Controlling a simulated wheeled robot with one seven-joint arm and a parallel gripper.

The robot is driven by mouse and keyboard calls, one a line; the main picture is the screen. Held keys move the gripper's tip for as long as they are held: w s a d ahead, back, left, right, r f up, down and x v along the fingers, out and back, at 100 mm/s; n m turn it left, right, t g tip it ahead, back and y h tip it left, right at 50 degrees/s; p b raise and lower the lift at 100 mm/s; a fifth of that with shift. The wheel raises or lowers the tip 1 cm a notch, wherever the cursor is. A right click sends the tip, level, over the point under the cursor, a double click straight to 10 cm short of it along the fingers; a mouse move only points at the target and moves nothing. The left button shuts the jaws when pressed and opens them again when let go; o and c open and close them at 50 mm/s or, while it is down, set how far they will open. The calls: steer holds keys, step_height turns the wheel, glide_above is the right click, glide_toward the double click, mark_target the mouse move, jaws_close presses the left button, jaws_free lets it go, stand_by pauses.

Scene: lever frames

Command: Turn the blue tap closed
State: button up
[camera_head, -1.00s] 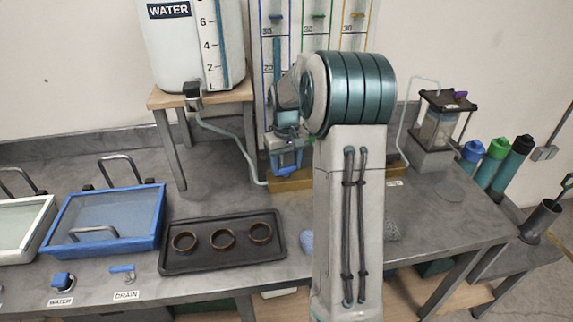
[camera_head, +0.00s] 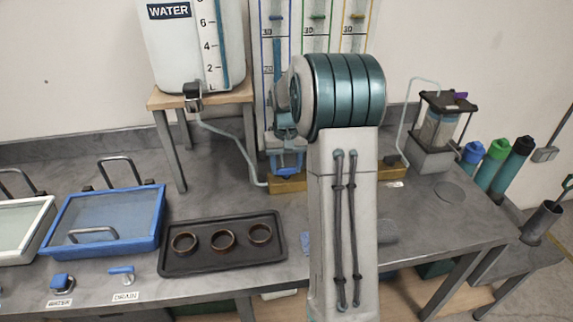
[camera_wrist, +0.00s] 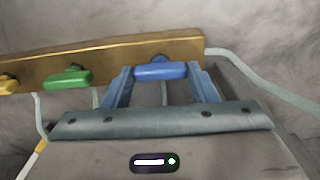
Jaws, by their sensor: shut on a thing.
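The blue tap (camera_wrist: 160,71) sits at the right part of a brass bar (camera_wrist: 120,58) in the wrist view. Its handle lies crosswise between the two blue fingers of my gripper (camera_wrist: 161,75), roughly in line with the bar. The gripper is shut on the handle, one finger at each end. In the head view my gripper (camera_head: 286,160) is at the bar (camera_head: 287,184), below the tall gauge panel. My arm hides much of the bar there, and the fingers and handle are hard to tell apart.
A green tap (camera_wrist: 67,78) and a yellow tap (camera_wrist: 8,83) sit left on the bar in the wrist view. A tube (camera_wrist: 262,81) runs at right. The wooden stand (camera_head: 157,101) with the water tank (camera_head: 190,45) and the dark tray (camera_head: 178,264) are left of my arm.

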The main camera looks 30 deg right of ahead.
mark_target(286, 169)
steer(key=o, duration=1)
step_height(286, 169, up, 14)
steer(key=shift+f, duration=0.1)
